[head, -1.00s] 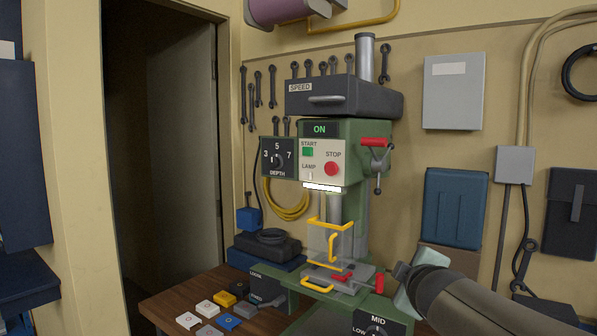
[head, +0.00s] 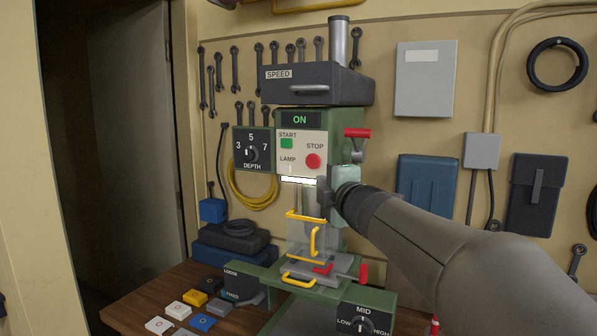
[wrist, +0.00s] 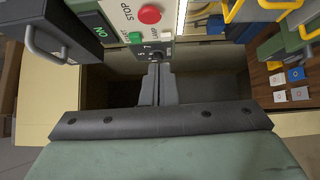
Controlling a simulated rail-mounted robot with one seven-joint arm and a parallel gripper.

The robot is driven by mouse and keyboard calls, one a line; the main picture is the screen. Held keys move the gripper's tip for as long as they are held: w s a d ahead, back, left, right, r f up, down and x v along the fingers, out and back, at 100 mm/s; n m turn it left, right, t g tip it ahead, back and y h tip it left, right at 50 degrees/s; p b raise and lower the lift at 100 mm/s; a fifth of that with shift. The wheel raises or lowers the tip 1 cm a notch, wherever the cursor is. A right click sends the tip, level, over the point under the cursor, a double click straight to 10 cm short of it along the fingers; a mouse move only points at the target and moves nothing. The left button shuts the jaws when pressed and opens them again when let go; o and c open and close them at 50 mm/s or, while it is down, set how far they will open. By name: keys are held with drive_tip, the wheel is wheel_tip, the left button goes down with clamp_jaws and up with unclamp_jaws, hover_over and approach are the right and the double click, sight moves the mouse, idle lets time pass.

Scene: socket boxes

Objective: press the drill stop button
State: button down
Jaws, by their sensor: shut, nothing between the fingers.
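The drill press (head: 321,122) stands on the wooden bench, and its display reads ON. Its red round STOP button (head: 313,161) sits on the pale front panel, right of the green START button (head: 286,143). My gripper (head: 324,203) is just below and right of the panel in the head view, apart from the STOP button. Its fingers (wrist: 157,68) are shut and empty in the wrist view.
Below the panel are a clear guard with yellow handles (head: 306,216) and red-tipped levers. A red-handled lever (head: 357,133) juts out right of the panel. The depth dial (head: 251,152) is on the left. Several coloured blocks (head: 192,297) lie on the bench.

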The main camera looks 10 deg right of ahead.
drive_tip(key=p, duration=0.2)
approach(309, 167)
drive_tip(key=w+a, duration=0.3)
drive_tip(key=w+d+p, duration=0.1)
drive_tip(key=w+d, duration=0.1)
drive_tip(key=shift+w+p, duration=0.3)
